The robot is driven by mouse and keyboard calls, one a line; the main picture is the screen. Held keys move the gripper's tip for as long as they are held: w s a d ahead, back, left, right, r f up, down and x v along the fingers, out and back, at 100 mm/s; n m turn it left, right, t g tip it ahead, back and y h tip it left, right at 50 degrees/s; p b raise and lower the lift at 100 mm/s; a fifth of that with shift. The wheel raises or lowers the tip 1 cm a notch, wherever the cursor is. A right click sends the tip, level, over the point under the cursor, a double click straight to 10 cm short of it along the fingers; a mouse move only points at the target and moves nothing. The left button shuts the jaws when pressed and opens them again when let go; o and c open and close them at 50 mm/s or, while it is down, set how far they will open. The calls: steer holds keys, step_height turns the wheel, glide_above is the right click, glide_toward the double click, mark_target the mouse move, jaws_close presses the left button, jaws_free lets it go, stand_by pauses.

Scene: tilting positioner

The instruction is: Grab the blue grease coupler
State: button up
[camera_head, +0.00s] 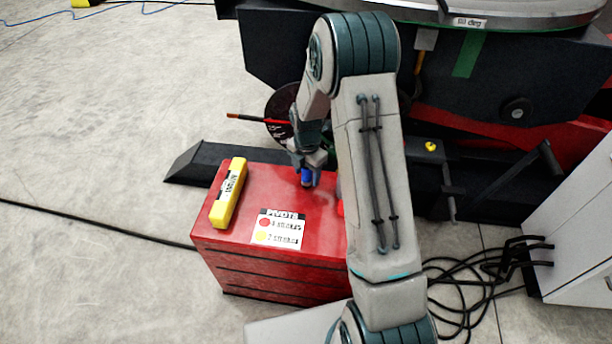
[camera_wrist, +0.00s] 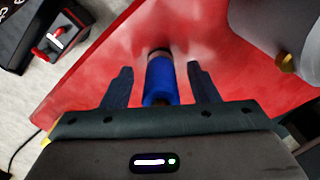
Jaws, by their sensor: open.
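The blue grease coupler (camera_wrist: 160,82) stands between the two fingers of my gripper (camera_wrist: 160,88) in the wrist view. It is a blue cylinder with a dark end, on the red top of the cabinet. My gripper is open, with a gap visible on each side of the coupler. In the head view the coupler (camera_head: 306,177) shows as a small blue patch at my gripper (camera_head: 307,180), over the back of the cabinet top. My fingers partly hide it there.
The red cabinet (camera_head: 245,263) bears a yellow box (camera_head: 229,194) and a white label card (camera_head: 279,229). The dark positioner (camera_head: 480,95) stands behind. Black cables (camera_head: 480,290) lie on the floor at right. Open floor (camera_head: 100,130) is at left.

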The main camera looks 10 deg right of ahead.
steer(key=c, duration=1.1)
steer(key=shift+c, duration=0.2)
